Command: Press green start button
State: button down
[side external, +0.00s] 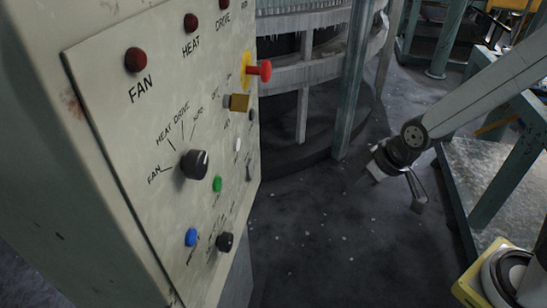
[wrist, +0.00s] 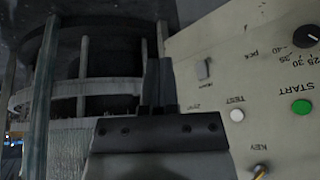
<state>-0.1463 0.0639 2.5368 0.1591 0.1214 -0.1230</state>
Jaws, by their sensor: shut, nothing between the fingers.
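The green start button (side external: 217,184) sits on the cream control panel (side external: 110,110), below and right of the black selector knob (side external: 194,164). In the wrist view the green button (wrist: 302,107) is at the right, beside an upside-down START label. My gripper (side external: 360,182) is out over the floor to the right of the panel, well apart from it. In the wrist view my gripper (wrist: 158,65) shows dark fingers together with nothing between them, left of the green button. The fingertips are hard to make out against the dark background.
A white TEST button (wrist: 237,115) lies between my fingers and the green button in the wrist view. A red mushroom button (side external: 262,70) and a brass-coloured block (side external: 238,102) stick out of the panel. A blue button (side external: 191,237) sits lower. Machine posts (side external: 355,80) stand behind.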

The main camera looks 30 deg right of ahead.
aim_at(217, 184)
jog(key=w+a+r+n+t, duration=0.1)
jog(key=a+r+n+t, duration=0.1)
jog(key=a+t, duration=0.3)
jog(key=w+a+r+n+t, duration=0.1)
jog(key=a+t, duration=0.3)
jog(key=a, duration=0.9)
jog(key=shift+w+r+n+t, duration=0.4)
jog(key=shift+r+n, duration=0.1)
jog(key=shift+n, duration=0.2)
jog(key=shift+w+a, duration=0.1)
jog(key=shift+a, duration=0.1)
jog(key=w+a, duration=0.6)
jog(key=shift+w+a, duration=0.55)
jog(key=shift+a, duration=0.05)
dwell(3.0)
jog(key=shift+s+d, duration=0.1)
dwell(0.3)
jog(key=shift+s+d, duration=0.45)
